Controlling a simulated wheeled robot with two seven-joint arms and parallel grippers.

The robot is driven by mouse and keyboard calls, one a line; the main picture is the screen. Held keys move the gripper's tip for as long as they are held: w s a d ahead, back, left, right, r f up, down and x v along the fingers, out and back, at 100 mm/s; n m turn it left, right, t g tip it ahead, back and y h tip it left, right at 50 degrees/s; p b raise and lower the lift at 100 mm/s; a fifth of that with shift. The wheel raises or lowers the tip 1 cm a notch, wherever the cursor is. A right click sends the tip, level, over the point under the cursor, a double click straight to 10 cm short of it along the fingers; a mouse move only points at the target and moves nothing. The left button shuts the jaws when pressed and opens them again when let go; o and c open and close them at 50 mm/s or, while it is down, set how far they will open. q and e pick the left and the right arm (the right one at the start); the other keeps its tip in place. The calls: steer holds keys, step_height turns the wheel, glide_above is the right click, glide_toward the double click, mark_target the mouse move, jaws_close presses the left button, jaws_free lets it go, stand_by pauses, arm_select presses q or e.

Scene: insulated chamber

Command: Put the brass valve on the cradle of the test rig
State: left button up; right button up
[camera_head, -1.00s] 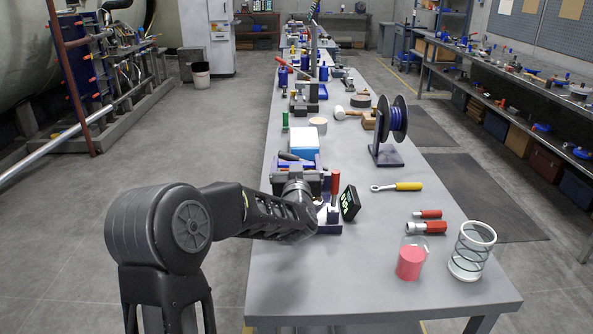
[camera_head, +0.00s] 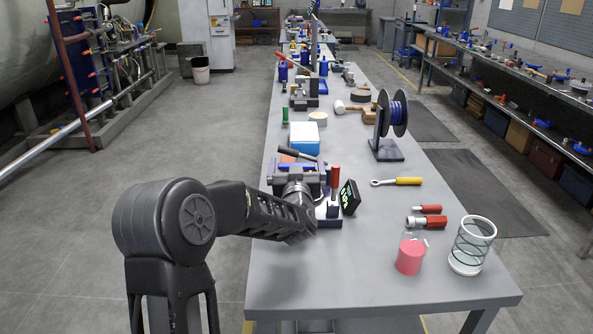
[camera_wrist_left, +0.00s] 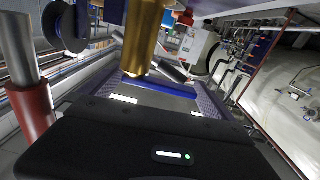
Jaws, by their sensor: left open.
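The brass valve shows as an upright golden cylinder (camera_wrist_left: 142,35) at the top middle of the left wrist view, beyond the gripper's black body. I cannot make it out in the head view. My left gripper (camera_head: 297,166) is open over the near left side of the bench. I cannot tell whether its fingers touch the brass piece. What looks like the test rig, with a tilted green-digit display (camera_head: 348,197), stands just right of the gripper, partly hidden by my arm. A red handle (camera_head: 335,177) rises beside it. The cradle cannot be made out. My right gripper is out of view.
A blue-and-white box (camera_head: 304,138) stands behind the gripper. To the right are a cable reel (camera_head: 397,113), a yellow-handled tool (camera_head: 398,181), red-handled tools (camera_head: 428,221), a red cylinder (camera_head: 409,257) and a white spring housing (camera_head: 471,246). The bench's front middle is clear.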

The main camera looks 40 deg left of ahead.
arm_select(q)
steer(key=b+v, duration=0.1)
steer(key=v, duration=1.1)
